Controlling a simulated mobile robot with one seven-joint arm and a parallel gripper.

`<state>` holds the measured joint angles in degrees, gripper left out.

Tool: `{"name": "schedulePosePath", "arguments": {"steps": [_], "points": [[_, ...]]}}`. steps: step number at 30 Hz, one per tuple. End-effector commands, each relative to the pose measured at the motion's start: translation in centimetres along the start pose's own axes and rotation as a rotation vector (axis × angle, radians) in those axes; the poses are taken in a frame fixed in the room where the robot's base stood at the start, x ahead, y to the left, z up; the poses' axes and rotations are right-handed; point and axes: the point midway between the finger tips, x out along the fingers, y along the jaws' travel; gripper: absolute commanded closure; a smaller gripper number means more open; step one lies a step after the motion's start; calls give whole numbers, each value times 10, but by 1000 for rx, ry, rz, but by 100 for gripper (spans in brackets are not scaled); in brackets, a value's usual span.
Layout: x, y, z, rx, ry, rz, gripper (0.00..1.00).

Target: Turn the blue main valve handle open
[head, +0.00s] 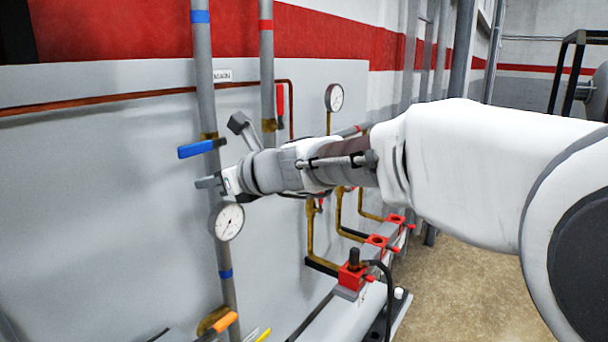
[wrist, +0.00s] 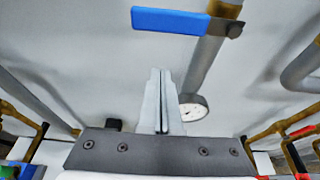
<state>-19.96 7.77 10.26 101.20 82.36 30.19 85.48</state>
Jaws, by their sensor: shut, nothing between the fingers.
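The blue main valve handle (head: 201,148) is a flat lever on the left grey vertical pipe (head: 203,80), and it points left, crosswise to the pipe. In the wrist view the blue handle (wrist: 168,21) lies at the top, ahead of the fingers, with its pivot at the right end. My gripper (head: 203,183) is just below the handle in the head view. In the wrist view my gripper (wrist: 159,75) has its two fingers pressed together with nothing between them. A visible gap separates the fingertips from the handle in the wrist view.
A round gauge (head: 228,221) sits on the same pipe below my gripper. A red handle (head: 280,104) and a second gauge (head: 334,97) are to the right. An orange handle (head: 224,323) is lower down. The grey panel (head: 90,200) on the left is bare.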

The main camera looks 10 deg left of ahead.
Motion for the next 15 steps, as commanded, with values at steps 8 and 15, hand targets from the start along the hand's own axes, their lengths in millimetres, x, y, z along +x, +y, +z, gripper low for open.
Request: {"name": "schedulePosePath", "arguments": {"steps": [8, 15], "points": [[-3, 0, 33, -2, -1, -1, 100], [-6, 0, 38, -1, 0, 0, 100]]}}
